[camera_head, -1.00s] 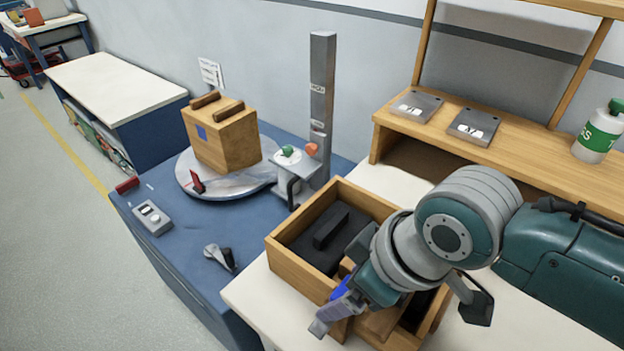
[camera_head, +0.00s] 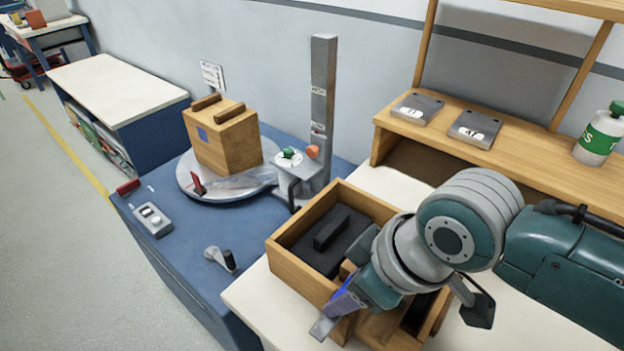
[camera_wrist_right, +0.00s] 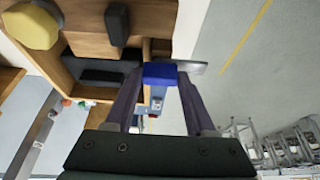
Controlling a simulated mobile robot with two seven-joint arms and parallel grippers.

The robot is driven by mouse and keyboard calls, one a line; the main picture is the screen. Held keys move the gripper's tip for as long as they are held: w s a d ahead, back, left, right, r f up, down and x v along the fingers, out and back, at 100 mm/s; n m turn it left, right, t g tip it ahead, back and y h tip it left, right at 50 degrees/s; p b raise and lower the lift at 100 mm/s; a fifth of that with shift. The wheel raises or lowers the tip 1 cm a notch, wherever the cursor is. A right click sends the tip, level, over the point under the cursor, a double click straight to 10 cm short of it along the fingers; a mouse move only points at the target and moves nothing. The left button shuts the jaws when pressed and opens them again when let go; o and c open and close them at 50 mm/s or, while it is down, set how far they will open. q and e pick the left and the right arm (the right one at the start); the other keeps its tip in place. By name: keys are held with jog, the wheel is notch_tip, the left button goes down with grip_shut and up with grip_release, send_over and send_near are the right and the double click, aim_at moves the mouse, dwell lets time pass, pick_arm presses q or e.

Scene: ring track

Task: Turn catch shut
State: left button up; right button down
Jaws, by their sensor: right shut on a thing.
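My right gripper (camera_head: 346,299) is at the front end of an open wooden box (camera_head: 296,283) on the white table. In the right wrist view the gripper (camera_wrist_right: 160,82) is shut on a blue block (camera_wrist_right: 160,72), which sits between its two fingertips. A flat grey metal tongue (camera_wrist_right: 191,67) sticks out beside the blue block, past the box edge; it also shows below the gripper in the head view (camera_head: 322,327). The blue block and tongue look like the catch. How the catch meets the box is hidden by the gripper. My left gripper is not in view.
The box holds a dark block (camera_head: 331,229). A blue table (camera_head: 190,275) to the left carries a round turntable (camera_head: 230,187) with a wooden block (camera_head: 222,138), a grey post (camera_head: 320,110) and a grey control box (camera_head: 153,220). A wooden shelf (camera_head: 530,175) stands behind my right arm.

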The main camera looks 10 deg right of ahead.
jog(key=n, duration=0.2)
jog(key=n+g+b, duration=0.1)
jog(key=n, duration=0.1)
jog(key=shift+w+d+f+y, duration=0.1)
jog(key=shift+w+y, duration=0.05)
jog(key=shift+y, duration=0.25)
jog(key=n+g+b, duration=0.1)
jog(key=n+b, duration=0.2)
jog(key=shift+w+f+n+y, duration=0.1)
jog(key=shift+n+y, duration=0.2)
jog(key=n+g+b, duration=0.1)
jog(key=n+b, duration=0.2)
jog(key=n+g+b, duration=0.2)
jog(key=n+b, duration=0.1)
jog(key=shift+w, duration=0.15)
jog(key=n+b, duration=0.2)
jog(key=n, duration=0.1)
jog(key=shift+g, duration=0.4)
jog(key=shift+n+g+b, duration=0.3)
jog(key=shift+n+b, duration=0.4)
jog(key=shift+b, duration=0.05)
jog(key=shift+r, duration=0.2)
jog(key=shift+h, duration=0.4)
